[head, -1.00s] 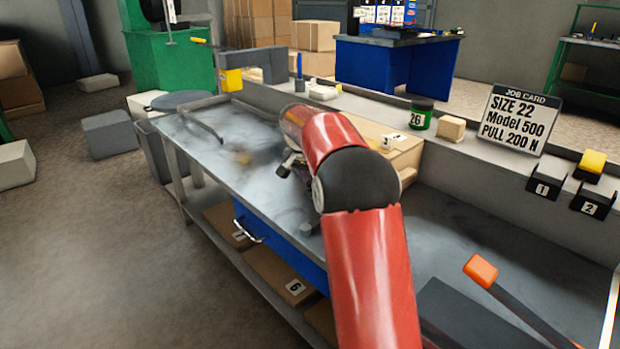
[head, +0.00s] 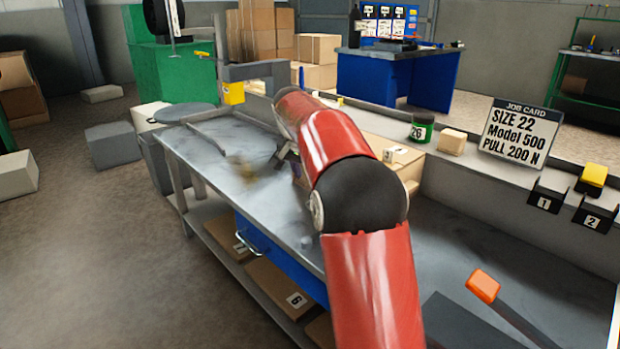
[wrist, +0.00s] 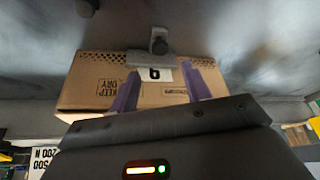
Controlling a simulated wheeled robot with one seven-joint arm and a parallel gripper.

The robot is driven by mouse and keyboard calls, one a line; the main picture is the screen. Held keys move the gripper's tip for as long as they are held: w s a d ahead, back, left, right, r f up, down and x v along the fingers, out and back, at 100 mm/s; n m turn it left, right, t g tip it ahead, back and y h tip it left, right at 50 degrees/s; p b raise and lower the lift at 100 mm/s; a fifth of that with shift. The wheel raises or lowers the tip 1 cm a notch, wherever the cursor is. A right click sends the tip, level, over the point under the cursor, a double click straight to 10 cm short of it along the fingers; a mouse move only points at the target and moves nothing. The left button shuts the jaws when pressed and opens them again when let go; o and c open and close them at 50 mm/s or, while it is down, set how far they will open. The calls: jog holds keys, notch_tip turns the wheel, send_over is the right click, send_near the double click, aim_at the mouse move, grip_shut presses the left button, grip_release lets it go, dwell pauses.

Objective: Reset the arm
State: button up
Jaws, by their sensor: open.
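My red arm reaches out over the grey workbench (head: 450,240) in the head view. It hides most of my gripper there. In the wrist view my gripper (wrist: 160,70) shows as two purple fingers spread apart, with nothing held between them. Beyond the fingers is a cardboard box (wrist: 85,90) marked KEEP DRY, with a white number label. A grey metal bracket (wrist: 150,60) shows just above that label, and I cannot tell whether it touches the box.
A blue drawer (head: 280,255) and cardboard boxes (head: 280,285) sit below. Open floor (head: 100,250) lies left.

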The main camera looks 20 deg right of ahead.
dwell(0.3)
jog(key=s+a+r+n+t+y, duration=0.1)
jog(key=s+a+r+n, duration=0.15)
jog(key=s, duration=0.75)
jog(key=s+a+r+n+y, duration=0.15)
jog(key=s+a, duration=0.25)
jog(key=s, duration=0.5)
jog(key=s+a+f+n, duration=0.1)
jog(key=s+f, duration=0.1)
jog(key=s, duration=0.4)
jog(key=s+a+f+n+t, duration=0.1)
jog(key=s+f+n, duration=0.1)
jog(key=s, duration=0.5)
jog(key=s+a+f+n, duration=0.1)
jog(key=s+f+n, duration=0.1)
jog(key=s+f, duration=0.2)
jog(key=s, duration=0.2)
jog(key=shift+s+a+f+y, duration=0.15)
jog(key=shift+s+a+y, duration=0.2)
jog(key=shift+s+a, duration=0.05)
jog(key=shift+c, duration=0.5)
